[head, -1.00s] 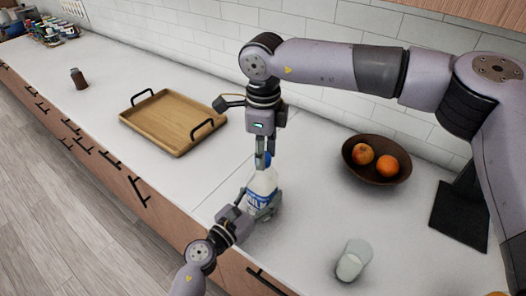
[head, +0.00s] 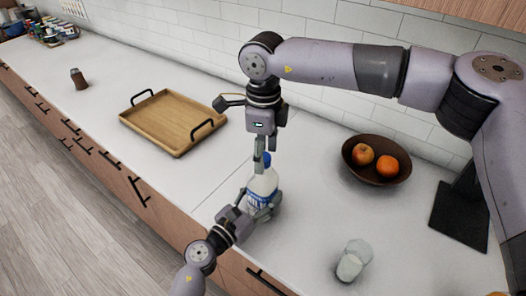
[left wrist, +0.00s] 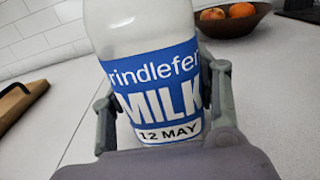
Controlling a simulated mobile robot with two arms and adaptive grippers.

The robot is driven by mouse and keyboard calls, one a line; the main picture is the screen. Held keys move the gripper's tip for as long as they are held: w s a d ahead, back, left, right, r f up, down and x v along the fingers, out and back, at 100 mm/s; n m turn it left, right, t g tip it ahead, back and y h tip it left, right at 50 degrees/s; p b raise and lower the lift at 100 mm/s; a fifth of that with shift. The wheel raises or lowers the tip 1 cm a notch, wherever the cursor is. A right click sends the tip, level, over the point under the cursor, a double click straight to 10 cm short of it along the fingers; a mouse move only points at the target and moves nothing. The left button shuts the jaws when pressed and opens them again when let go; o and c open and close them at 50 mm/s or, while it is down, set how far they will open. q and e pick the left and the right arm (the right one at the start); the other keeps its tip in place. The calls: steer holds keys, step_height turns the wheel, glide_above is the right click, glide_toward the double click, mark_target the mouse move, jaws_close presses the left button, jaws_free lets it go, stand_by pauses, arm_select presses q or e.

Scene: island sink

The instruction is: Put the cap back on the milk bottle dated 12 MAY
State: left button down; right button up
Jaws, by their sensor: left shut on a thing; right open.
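The milk bottle (head: 262,183) is white with a blue label and stands about upright on the counter. In the left wrist view its label (left wrist: 156,90) reads MILK and 12 MAY. My left gripper (head: 258,203) is shut around the bottle's lower body; its fingers also flank the label in the left wrist view (left wrist: 160,115). A blue cap (head: 267,158) shows at the bottle's top; whether it is seated on the neck I cannot tell. My right gripper (head: 262,157) points down at the cap and is open, with one finger in front of it.
A wooden tray (head: 160,138) with black handles lies left of the bottle. A dark bowl (head: 372,178) with fruit and a glass (head: 352,262) stand to the right. A small brown jar (head: 78,79) is far left. Counter around the bottle is mostly clear.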

step_height(320, 180, up, 12)
stand_by(0.4)
steer(key=shift+f, duration=0.1)
arm_select(q)
steer(key=c, duration=0.5)
jaws_free()
steer(key=v, duration=1.2)
